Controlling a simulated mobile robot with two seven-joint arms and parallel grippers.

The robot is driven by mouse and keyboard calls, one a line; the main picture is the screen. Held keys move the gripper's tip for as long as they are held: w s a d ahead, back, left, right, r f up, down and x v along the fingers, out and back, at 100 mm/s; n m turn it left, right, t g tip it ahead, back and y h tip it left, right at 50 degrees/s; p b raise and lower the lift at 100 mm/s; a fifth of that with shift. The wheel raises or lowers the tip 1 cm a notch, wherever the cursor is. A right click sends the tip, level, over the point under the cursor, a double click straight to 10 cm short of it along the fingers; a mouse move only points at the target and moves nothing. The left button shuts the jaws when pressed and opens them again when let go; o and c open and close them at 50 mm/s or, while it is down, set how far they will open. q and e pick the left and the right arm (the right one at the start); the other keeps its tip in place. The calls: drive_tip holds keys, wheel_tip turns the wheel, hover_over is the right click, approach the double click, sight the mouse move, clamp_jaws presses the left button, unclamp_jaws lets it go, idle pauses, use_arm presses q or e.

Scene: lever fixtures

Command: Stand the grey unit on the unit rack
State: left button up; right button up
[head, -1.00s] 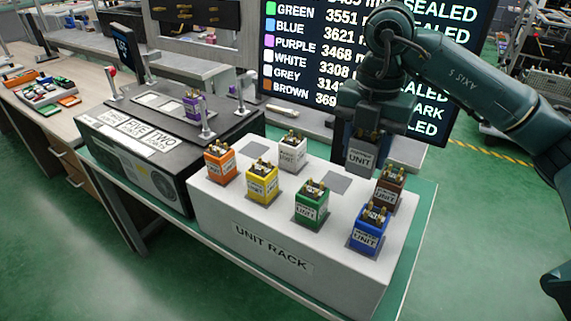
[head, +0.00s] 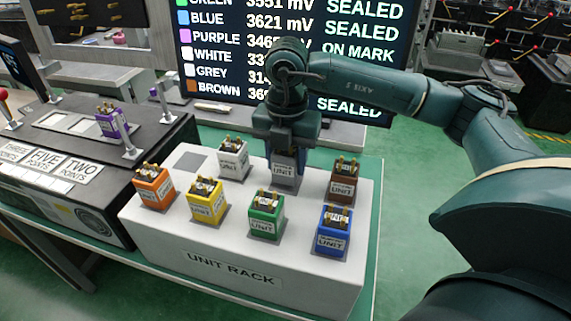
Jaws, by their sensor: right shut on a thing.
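The grey unit (head: 284,168) is upright in my right gripper (head: 284,150), which is shut on its top from above. It is at the back row of the white unit rack (head: 240,255), over a grey square between the white unit (head: 233,160) and the brown unit (head: 343,181). Its lower end is at or just above the rack top; I cannot tell if it touches. The gripper hides its upper part. My left gripper is not in view.
Orange (head: 153,188), yellow (head: 207,202), green (head: 266,215) and blue (head: 333,231) units stand in the front row. An empty grey square (head: 192,163) lies left of the white unit. A purple unit (head: 112,122) stands in the black tester (head: 60,140) at left.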

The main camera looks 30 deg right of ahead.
drive_tip(key=shift+f, duration=0.9)
drive_tip(key=o, duration=1.2)
drive_tip(key=shift+c, duration=0.2)
wheel_tip(320, 180, up, 12)
drive_tip(key=shift+r, duration=0.15)
